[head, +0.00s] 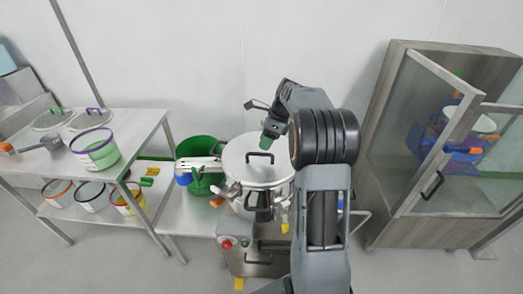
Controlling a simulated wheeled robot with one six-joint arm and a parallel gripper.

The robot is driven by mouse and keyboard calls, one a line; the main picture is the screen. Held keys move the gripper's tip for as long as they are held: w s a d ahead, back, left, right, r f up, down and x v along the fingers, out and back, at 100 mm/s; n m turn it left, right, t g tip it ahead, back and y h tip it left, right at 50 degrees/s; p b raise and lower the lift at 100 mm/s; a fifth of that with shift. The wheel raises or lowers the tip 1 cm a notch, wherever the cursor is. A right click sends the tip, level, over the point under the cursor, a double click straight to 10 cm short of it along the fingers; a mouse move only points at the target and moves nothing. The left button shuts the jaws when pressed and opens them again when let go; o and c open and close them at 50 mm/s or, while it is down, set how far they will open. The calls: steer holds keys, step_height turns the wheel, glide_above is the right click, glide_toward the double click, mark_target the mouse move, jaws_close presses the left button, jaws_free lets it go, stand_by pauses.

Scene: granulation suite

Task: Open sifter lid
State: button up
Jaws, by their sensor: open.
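The sifter (240,200) is a round steel vessel in the middle of the head view. Its pale round lid (242,172) lies flat on top and looks closed. A black handle (260,157) stands on the lid. I cannot tell whether the fingers touch the handle. My arm hides the right edge of the lid.
A green bin (203,146) stands left of the sifter, behind a white side part. A steel shelf (150,122) with several tubs is at far left. A cabinet (395,110) on the right has its glass door (430,130) open. A red button (227,243) is below the sifter.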

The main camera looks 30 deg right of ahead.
steer(key=shift+x, duration=2)
steer(key=shift+c, duration=0.3)
jaws_close()
